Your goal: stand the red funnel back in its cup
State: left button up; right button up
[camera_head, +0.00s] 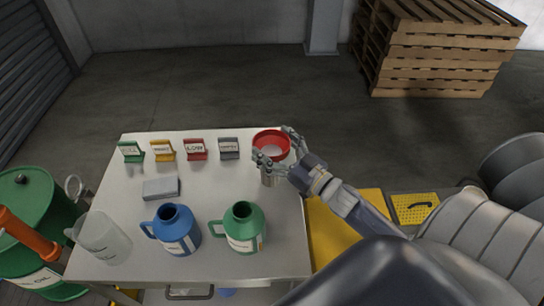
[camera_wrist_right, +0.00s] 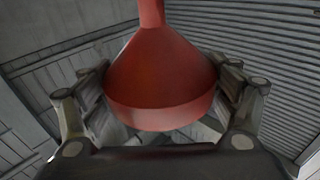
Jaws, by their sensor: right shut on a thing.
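The red funnel (camera_head: 270,137) is at the far right corner of the table, its wide mouth facing up in the head view. My right gripper (camera_head: 279,149) is shut on it, with fingers on both sides of its wide rim. The right wrist view shows the funnel (camera_wrist_right: 163,85) between the fingers (camera_wrist_right: 160,100), its narrow spout toward the top of the picture. A grey, cup-like shape (camera_head: 268,180) shows just below the funnel, partly hidden by the gripper. I cannot tell whether the spout is inside it. My left gripper is not in view.
On the white table (camera_head: 215,195) stand a blue jug (camera_head: 177,232), a green jug (camera_head: 243,230), a clear beaker (camera_head: 103,238) and a grey block (camera_head: 160,188). Several coloured label stands (camera_head: 195,149) line the back. A green drum (camera_head: 30,205) stands at left.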

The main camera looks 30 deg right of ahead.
notch_tip(320, 180, down, 3)
jog(key=shift+f, duration=0.35)
jog(key=shift+f+b, duration=0.35)
jog(key=shift+f, duration=0.1)
jog(key=o, duration=1.1)
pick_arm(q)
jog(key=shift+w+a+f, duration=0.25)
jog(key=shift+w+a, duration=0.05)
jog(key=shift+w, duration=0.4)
pick_arm(e)
jog(key=shift+r, duration=0.1)
jog(key=shift+r+p, duration=0.4)
jog(key=shift+r, duration=0.1)
pick_arm(q)
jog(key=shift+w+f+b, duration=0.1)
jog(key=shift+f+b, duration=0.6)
jog(key=shift+b, duration=0.35)
pick_arm(e)
jog(key=shift+v, duration=6.05)
